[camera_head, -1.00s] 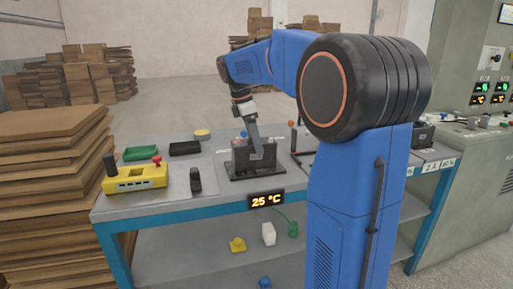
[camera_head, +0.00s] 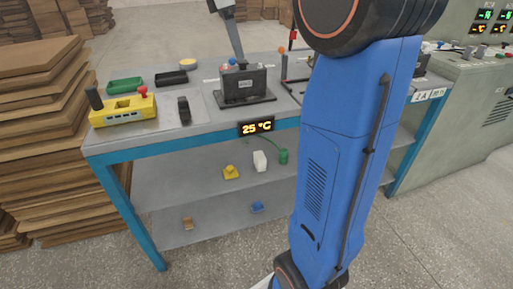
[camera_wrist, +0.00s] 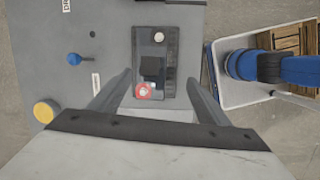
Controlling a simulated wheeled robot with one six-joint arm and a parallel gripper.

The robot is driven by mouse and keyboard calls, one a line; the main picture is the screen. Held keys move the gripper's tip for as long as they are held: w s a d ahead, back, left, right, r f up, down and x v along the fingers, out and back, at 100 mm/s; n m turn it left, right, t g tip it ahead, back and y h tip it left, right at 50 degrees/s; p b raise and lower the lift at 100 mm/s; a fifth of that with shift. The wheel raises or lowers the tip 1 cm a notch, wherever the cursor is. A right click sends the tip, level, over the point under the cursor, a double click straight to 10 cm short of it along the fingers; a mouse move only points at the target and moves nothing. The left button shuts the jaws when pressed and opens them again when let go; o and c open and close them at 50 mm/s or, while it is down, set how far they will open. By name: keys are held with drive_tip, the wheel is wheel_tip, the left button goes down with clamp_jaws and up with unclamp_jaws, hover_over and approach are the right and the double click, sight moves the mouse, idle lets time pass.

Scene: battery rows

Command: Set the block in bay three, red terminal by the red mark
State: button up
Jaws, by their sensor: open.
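The dark block (camera_head: 245,83) stands upright on a black base plate (camera_head: 250,101) on the workbench, with a red terminal and a paler terminal on top. In the wrist view the block (camera_wrist: 152,70) shows from above, its red terminal (camera_wrist: 143,91) near my gripper and the pale-topped terminal (camera_wrist: 159,37) at the far end. My gripper (camera_wrist: 160,78) is open, with a finger on each side of the block's near end in that view. In the head view its lower end (camera_head: 238,52) is just above or behind the block top. I cannot make out bay numbers or a red mark.
A yellow device (camera_head: 122,110) with black and red knobs, a green tray (camera_head: 125,85), a black tray (camera_head: 171,78) and a small black stand (camera_head: 184,110) are left of the block. An orange-tipped post (camera_head: 283,68) stands to its right. Small items lie on the lower shelf (camera_head: 200,212).

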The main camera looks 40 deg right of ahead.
drive_tip(key=s+a+f+m+t+y, duration=0.1)
drive_tip(key=s+a+f+m, duration=0.3)
drive_tip(key=s+f, duration=0.3)
drive_tip(key=s+a+f+m+t+y, duration=0.1)
drive_tip(key=s+a+f+m, duration=0.3)
drive_tip(key=s+f, duration=0.4)
drive_tip(key=s+a+f+m+t, duration=0.3)
drive_tip(key=s+f+m, duration=0.2)
drive_tip(key=s, duration=0.9)
wheel_tip(320, 180, down, 3)
drive_tip(key=shift+s+a+f+y, duration=0.15)
drive_tip(key=shift+a+f+y, duration=0.05)
drive_tip(key=shift+a+y, duration=0.2)
